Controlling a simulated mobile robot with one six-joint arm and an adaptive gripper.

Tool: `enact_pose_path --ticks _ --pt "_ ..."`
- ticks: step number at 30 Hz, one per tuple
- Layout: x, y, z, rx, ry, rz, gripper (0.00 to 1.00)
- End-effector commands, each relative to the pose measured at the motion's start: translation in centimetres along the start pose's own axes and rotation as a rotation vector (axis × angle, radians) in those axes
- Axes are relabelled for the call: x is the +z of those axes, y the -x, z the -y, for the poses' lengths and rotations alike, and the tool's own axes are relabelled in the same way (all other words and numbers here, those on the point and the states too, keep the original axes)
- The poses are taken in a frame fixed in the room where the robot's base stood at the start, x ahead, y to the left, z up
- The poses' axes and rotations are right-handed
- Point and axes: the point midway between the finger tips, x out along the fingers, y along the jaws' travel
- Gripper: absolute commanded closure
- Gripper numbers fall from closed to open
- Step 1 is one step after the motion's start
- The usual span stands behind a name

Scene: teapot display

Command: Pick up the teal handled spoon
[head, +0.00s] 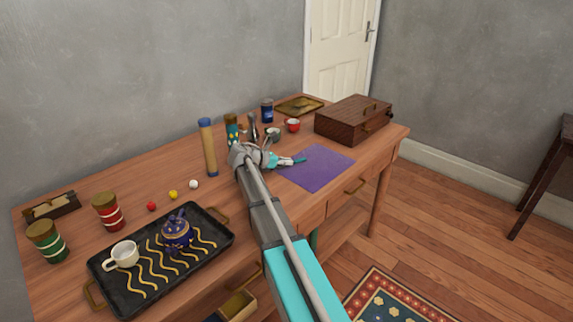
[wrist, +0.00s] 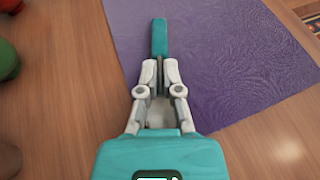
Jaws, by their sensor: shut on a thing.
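The teal handled spoon shows as a teal handle (wrist: 159,38) in the wrist view, pointing away from me over the purple mat (wrist: 230,60). My gripper (wrist: 158,72) is shut on it, with the fingers at the near end of the teal part. In the head view the teal handle (head: 299,160) sticks out to the right of my gripper (head: 279,161), over the left part of the purple mat (head: 318,170). The rest of the spoon is hidden by my gripper. I cannot tell whether it touches the mat.
A wooden box (head: 352,120) stands behind the mat. A black tray (head: 108,288) with a blue teapot (head: 176,232) and white cup (head: 123,255) lies at left.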

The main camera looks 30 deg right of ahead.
Motion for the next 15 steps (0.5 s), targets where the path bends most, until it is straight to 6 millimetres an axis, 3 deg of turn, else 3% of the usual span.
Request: enact_pose_path --ticks 15 --pt "1.4 0.5 0.0 -0.001 0.000 0.000 1.00"
